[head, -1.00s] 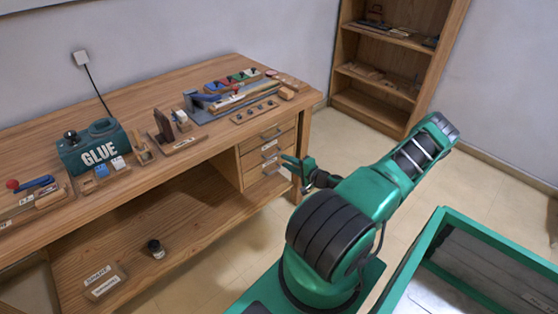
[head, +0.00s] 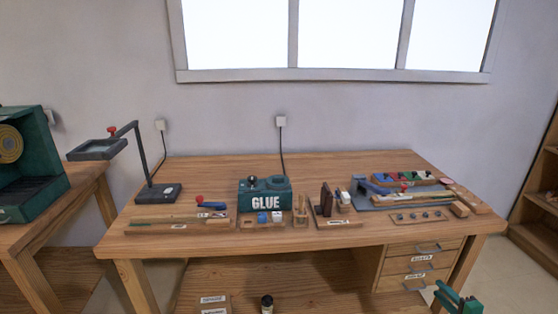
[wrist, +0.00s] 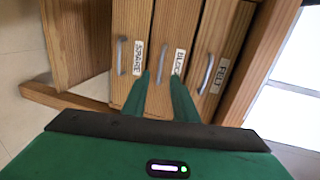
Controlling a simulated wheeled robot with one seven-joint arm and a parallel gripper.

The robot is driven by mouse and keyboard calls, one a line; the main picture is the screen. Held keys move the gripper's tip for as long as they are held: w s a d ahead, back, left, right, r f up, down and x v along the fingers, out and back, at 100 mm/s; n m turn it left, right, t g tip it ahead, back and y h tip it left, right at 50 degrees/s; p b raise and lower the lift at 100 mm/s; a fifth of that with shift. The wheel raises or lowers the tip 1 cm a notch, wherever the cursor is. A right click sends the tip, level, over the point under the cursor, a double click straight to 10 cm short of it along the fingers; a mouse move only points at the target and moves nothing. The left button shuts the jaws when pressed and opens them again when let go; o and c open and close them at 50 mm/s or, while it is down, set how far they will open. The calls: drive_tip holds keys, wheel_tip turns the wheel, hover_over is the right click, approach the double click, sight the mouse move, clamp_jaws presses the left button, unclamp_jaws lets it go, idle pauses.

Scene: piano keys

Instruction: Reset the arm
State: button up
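My gripper (wrist: 160,78) shows in the wrist view as two green fingers with a gap between them and nothing held. They point at the drawer fronts of the workbench (wrist: 160,40), seen turned sideways. I cannot tell the exact distance to the drawers. In the head view, only part of my green gripper (head: 458,298) shows at the bottom right edge, in front of and below the drawers (head: 420,262). The rest of my arm is out of that view.
The wooden workbench (head: 330,240) holds a green glue box (head: 265,193), a lamp-like magnifier stand (head: 158,192) and a tray of coloured parts (head: 405,187). A green machine (head: 25,165) stands on another table at left. Floor shows at right.

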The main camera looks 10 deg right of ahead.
drive_tip(key=s+a+r+n+g+y, duration=0.1)
drive_tip(key=a+r+n+g+y, duration=0.3)
drive_tip(key=a, duration=0.3)
drive_tip(key=s+a+r+n+g+y, duration=0.1)
drive_tip(key=a+r+n+g+y, duration=0.3)
drive_tip(key=a+n, duration=0.3)
drive_tip(key=s+a+r+g+h, duration=0.3)
drive_tip(key=s+a+r, duration=0.3)
drive_tip(key=s+r, duration=0.4)
drive_tip(key=s+a+r+n+g+h, duration=0.1)
drive_tip(key=s+a+r+g+h, duration=0.2)
drive_tip(key=s+a+r, duration=0.3)
drive_tip(key=s+r+g, duration=0.1)
drive_tip(key=s+r, duration=0.4)
drive_tip(key=r, duration=0.7)
drive_tip(key=shift+s+r+h, duration=0.15)
drive_tip(key=shift+r+h, duration=0.1)
drive_tip(key=shift+h, duration=0.15)
drive_tip(key=shift+a+g, duration=0.1)
drive_tip(key=shift+g, duration=0.2)
drive_tip(key=shift+w+f, duration=0.25)
drive_tip(key=shift+w, duration=0.35)
